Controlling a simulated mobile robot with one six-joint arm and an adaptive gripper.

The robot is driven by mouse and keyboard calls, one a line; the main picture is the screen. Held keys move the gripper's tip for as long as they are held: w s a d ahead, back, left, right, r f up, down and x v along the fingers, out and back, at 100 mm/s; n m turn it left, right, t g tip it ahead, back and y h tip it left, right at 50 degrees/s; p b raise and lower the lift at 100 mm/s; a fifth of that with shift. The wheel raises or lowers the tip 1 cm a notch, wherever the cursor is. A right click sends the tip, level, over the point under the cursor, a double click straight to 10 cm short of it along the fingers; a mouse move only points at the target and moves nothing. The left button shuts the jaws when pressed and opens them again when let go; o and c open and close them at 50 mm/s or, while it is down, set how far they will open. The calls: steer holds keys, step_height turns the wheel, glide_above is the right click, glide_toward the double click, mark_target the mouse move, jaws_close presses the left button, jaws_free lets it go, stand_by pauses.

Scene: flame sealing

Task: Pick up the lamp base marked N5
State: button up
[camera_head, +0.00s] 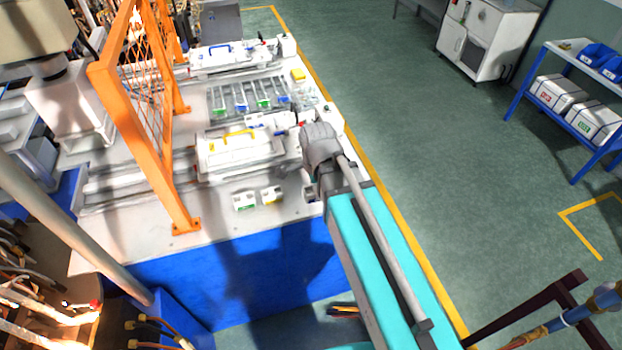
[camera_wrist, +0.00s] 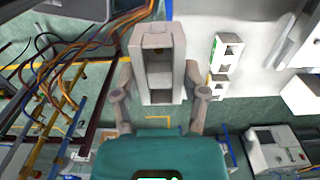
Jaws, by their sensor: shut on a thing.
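In the wrist view a white, block-shaped lamp base (camera_wrist: 157,42) with a dark rectangular recess sits between the two fingers of my gripper (camera_wrist: 158,92). The fingers press on its left and right sides. No N5 marking can be read on it. In the head view my gripper (camera_head: 312,187) is at the table's front right edge, mostly hidden by my arm. Two similar small white bases stand on the table to its left, one with a green mark (camera_head: 244,201) and one with a yellow mark (camera_head: 271,195). They also show in the wrist view, right of the held base.
The white table (camera_head: 150,232) carries a fixture with a yellow handle (camera_head: 238,136) and a rack (camera_head: 247,96) behind it. An orange mesh guard (camera_head: 146,110) stands at the left. A blue shelf (camera_head: 556,106) with boxes stands far right across clear green floor.

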steer(key=shift+s+d+r, duration=0.25)
steer(key=shift+s+r, duration=0.05)
steer(key=shift+s, duration=0.35)
steer(key=shift+f, duration=0.1)
